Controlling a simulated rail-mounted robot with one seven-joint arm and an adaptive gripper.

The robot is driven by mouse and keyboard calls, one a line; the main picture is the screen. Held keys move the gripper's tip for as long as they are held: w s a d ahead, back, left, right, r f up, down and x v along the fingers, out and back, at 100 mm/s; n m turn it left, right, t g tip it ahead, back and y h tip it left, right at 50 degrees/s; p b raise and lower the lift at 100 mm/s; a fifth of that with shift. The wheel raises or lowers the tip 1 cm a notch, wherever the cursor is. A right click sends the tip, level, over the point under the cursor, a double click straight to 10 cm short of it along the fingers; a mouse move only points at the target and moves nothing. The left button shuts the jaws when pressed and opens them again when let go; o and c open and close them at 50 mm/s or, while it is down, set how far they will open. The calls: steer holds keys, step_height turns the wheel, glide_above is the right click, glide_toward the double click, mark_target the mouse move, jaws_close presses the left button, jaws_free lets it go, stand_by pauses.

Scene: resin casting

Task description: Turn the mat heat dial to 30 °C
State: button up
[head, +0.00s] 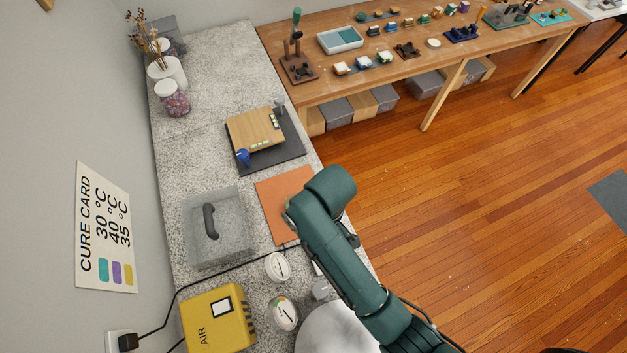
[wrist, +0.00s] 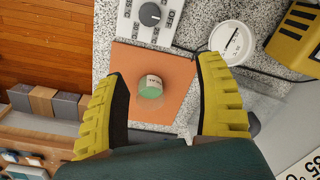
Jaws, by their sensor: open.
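The mat heat dial (wrist: 150,14) is a dark round knob on a white control box (wrist: 130,30) at the top of the wrist view. Printed marks surround it, but the box is cut off by the frame and I cannot read its setting. The orange mat (wrist: 180,68) lies below the box; it also shows in the head view (head: 272,196), partly behind my arm. My gripper (wrist: 162,68) is open and empty, its yellow fingers spread over the mat, apart from the dial. My arm hides the gripper in the head view.
A small green piece with a pale label (wrist: 150,90) sits on the mat between my fingers in view. A white gauge (wrist: 232,42) is right of the control box. A clear cover (head: 228,238), yellow AIR box (head: 208,318) and cure card (head: 104,230) are nearby.

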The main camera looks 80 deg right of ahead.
steer(key=shift+m, duration=0.4)
steer(key=s+f, duration=0.1)
steer(key=f, duration=0.5)
steer(key=s+f+b, duration=0.1)
steer(key=f, duration=0.5)
steer(key=s+a+f, duration=0.1)
steer(key=f, duration=0.5)
steer(key=c, duration=1.2)
